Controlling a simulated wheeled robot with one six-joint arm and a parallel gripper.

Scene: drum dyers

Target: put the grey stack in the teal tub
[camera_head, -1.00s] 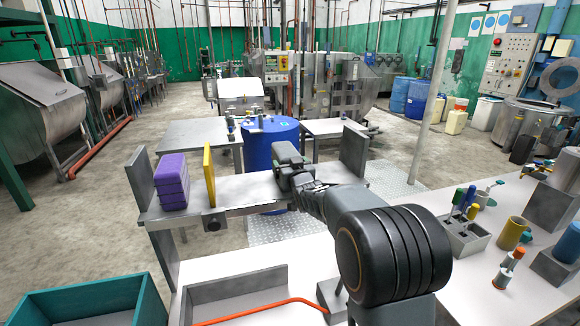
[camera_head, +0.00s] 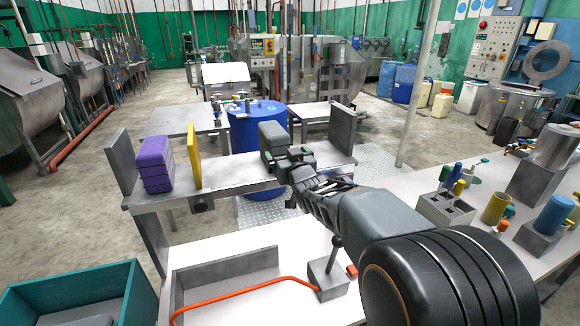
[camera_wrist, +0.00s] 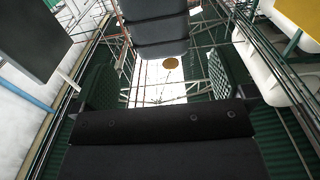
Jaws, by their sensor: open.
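The grey stack (camera_head: 273,137) stands upright on the metal shelf, right of a yellow divider. In the wrist view the grey stack (camera_wrist: 155,30) shows at the top centre, ahead of my jaws. My gripper (camera_head: 283,163) is just on the near side of the stack, which its body partly hides in the head view. In the wrist view my gripper (camera_wrist: 162,82) is open, with its two fingers spread wide and nothing between them. The teal tub (camera_head: 143,290) is at the lower left of the head view, cut off by the frame. A grey shape lies on its floor.
A purple stack (camera_head: 155,165) stands left of the yellow divider (camera_head: 194,156) on the shelf (camera_head: 225,181). Upright grey plates close the shelf's ends.

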